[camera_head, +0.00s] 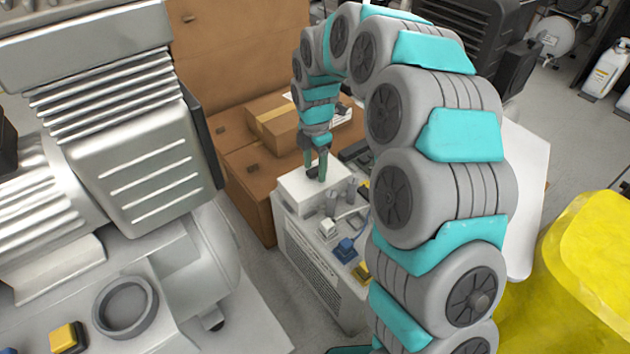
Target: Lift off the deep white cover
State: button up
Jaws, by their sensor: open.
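A white box-shaped cover (295,199) sits at the far end of the top of a light grey compressor cabinet (322,272). It looks deep, and its top is partly hidden by my gripper. My gripper (317,175) points down at the top of the white cover, with its fingertips at or just above a small dark part there. The jaws are open; the view is too small to tell whether they touch that part. My teal and grey arm reaches in from the lower right and hides the right side of the cabinet.
Small grey cylinders, a blue part (345,250) and a yellow part (361,272) stand on the cabinet top near the cover. A large silver compressor (125,150) stands close at left. Cardboard boxes (272,120) are behind. A yellow bag-like object (585,260) is at right.

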jog(key=shift+c, duration=0.4)
jog(key=shift+r, duration=0.1)
grip_shut()
dwell(0.8)
